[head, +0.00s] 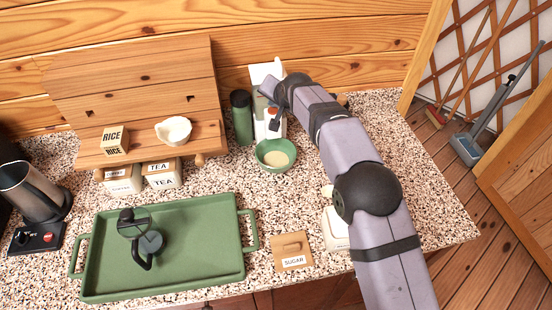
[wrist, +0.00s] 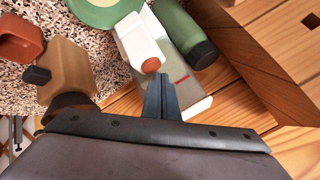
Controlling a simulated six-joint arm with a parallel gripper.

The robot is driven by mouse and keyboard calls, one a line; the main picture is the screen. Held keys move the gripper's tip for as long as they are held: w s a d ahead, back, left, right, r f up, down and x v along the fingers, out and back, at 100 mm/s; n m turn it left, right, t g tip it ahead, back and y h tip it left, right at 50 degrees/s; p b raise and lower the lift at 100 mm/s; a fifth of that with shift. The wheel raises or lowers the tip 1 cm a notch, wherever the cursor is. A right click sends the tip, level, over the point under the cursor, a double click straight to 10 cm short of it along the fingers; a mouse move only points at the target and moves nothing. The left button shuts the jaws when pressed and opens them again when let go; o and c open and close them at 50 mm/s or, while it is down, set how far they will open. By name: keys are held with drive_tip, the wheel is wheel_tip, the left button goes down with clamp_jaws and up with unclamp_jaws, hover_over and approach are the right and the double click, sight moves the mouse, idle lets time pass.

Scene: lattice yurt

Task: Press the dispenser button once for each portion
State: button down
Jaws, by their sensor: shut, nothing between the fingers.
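The white dispenser (head: 262,78) stands at the back of the counter, partly hidden by my arm. Its round orange-red button (wrist: 150,65) sits on a white spout-like part (wrist: 138,38) in the wrist view. A green bowl (head: 262,152) with pale contents stands in front of the dispenser; its edge also shows in the wrist view (wrist: 112,18). My gripper (wrist: 163,77) is shut and empty, its tips close beside the button. I cannot tell whether they touch it.
A dark green bottle (head: 241,118) stands left of the dispenser. A wooden shelf (head: 150,148) bears a rice box (head: 114,138) and white jug (head: 173,130). A green tray (head: 200,265) holds a black item. A sugar box (head: 291,250) lies near the front. A brown block-like object (wrist: 66,72) stands nearby.

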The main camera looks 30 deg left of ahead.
sight(274, 112)
drive_tip(key=shift+f, duration=0.55)
idle(0.4)
drive_tip(key=shift+r, duration=0.6)
drive_tip(key=shift+p, duration=0.3)
wheel_tip(274, 112, up, 6)
drive_tip(key=p, duration=0.4)
drive_tip(key=shift+p, duration=0.35)
idle(0.5)
